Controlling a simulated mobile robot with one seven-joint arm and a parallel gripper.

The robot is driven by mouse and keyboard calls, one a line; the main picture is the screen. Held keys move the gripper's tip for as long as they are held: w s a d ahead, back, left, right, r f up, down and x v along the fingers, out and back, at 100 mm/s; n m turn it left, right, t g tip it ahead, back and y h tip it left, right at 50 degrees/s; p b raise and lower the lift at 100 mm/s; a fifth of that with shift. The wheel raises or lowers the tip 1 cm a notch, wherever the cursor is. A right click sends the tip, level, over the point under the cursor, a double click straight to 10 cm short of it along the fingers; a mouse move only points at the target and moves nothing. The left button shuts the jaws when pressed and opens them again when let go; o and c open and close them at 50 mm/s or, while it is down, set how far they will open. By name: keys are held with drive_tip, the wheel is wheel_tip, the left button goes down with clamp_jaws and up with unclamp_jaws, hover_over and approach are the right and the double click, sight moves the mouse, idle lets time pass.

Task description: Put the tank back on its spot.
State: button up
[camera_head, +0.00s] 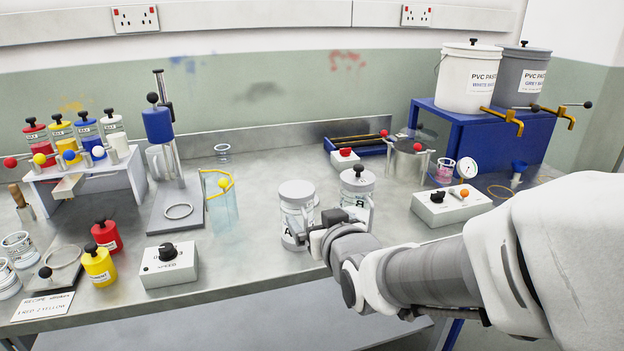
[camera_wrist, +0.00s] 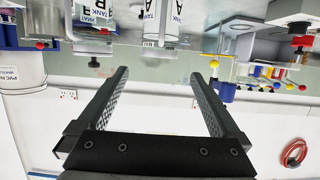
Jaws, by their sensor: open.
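Tank A (camera_head: 297,212) is a clear jar with a pale lid and a black letter A, upright near the front of the bench. Tank B (camera_head: 358,183) stands just right of it and slightly behind, with a black knob on its lid. My gripper (camera_head: 318,236) is beside tank A at its lower right and partly covers both tanks. In the wrist view, which is upside down, my gripper (camera_wrist: 160,73) is open with nothing between its fingers. Tank A (camera_wrist: 160,20) lies beyond the fingertips, roughly centred, and tank B (camera_wrist: 97,12) is to its left. The tank's marked spot is not clear.
A blue stand (camera_head: 478,137) with two paste buckets is at the right. A control box with a red-orange knob (camera_head: 450,205) stands right of the tanks. Bench between beaker and tank A is bare.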

drive_tip(key=s+d+m+g+h, duration=0.1)
drive_tip(key=s+d+g, duration=0.3)
drive_tip(key=s, duration=0.6)
drive_tip(key=s+d+f+m+g+h, duration=0.1)
drive_tip(key=s+d+m+g+h, duration=0.1)
drive_tip(key=s+d, duration=0.6)
drive_tip(key=s+g+h, duration=0.1)
drive_tip(key=s+g, duration=0.1)
drive_tip(key=s, duration=0.1)
drive_tip(key=shift+d, duration=0.25)
drive_tip(key=shift+r, duration=0.1)
wheel_tip(320, 180, up, 15)
drive_tip(key=p, duration=1.4)
drive_tip(key=shift+p, duration=0.4)
